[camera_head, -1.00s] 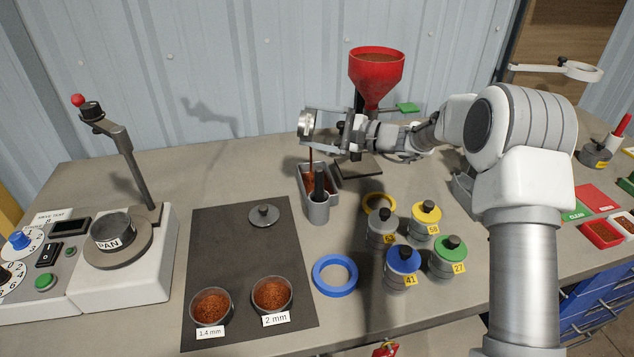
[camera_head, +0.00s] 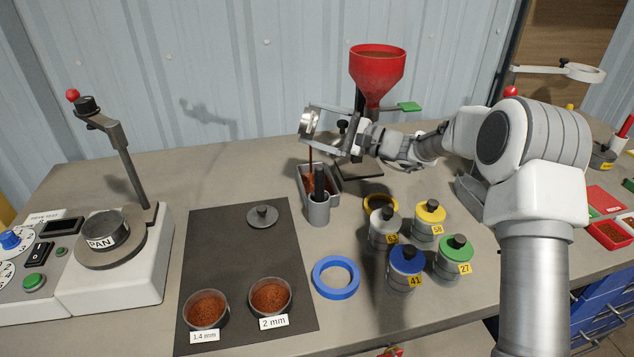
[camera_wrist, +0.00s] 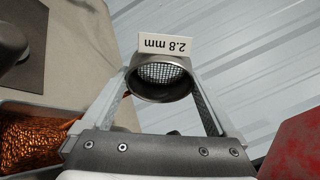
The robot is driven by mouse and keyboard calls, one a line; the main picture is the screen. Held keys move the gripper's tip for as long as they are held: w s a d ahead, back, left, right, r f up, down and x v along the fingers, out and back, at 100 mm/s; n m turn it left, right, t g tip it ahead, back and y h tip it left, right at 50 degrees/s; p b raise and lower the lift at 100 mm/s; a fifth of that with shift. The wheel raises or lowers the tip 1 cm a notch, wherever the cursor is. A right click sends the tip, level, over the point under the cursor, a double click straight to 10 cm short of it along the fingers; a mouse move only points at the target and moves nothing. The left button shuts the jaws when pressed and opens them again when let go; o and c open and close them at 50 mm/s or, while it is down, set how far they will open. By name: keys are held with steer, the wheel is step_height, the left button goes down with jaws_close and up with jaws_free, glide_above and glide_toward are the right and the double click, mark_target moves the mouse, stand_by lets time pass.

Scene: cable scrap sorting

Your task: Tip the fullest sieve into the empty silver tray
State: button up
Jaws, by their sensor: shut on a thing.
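My gripper (camera_head: 312,125) is shut on the 2.8 mm sieve (camera_head: 305,122), a small round steel sieve. It is tipped on its side above the silver tray (camera_head: 337,187). A thin brown-copper stream falls from the sieve into the tray. In the wrist view the sieve (camera_wrist: 160,92) sits between the fingers, label upside down, and its visible mesh looks bare. The tray (camera_wrist: 35,106) there holds copper granules. The 1.4 mm sieve (camera_head: 207,309) and the 2 mm sieve (camera_head: 270,297) stand on the dark mat, both with copper granules.
A grey cup (camera_head: 318,212) with a dark handle stands close in front of the tray. A red hopper (camera_head: 377,75) stands behind. Several lidded jars and a blue ring (camera_head: 336,278) are at right. The shaker with a pan (camera_head: 103,232) is at left. The mat's middle is clear.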

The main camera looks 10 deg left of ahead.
steer(key=shift+d+r+m+y+b, duration=0.3)
steer(key=shift+r+y+b, duration=0.4)
steer(key=shift+b, duration=0.55)
steer(key=shift+d+f+m+t+y+b, duration=0.25)
steer(key=shift+m+t+y+b, duration=0.25)
steer(key=shift+y+b, duration=0.7)
steer(key=shift+w+d+r+m+t+y+b, duration=0.15)
steer(key=shift+r+m+t+y+b, duration=0.15)
steer(key=shift+b, duration=0.25)
steer(key=shift+s+d+r+m+t+y+b, duration=0.1)
steer(key=shift+r+t+b, duration=0.1)
steer(key=shift+r+b, duration=0.25)
steer(key=shift+f, duration=0.1)
stand_by(0.7)
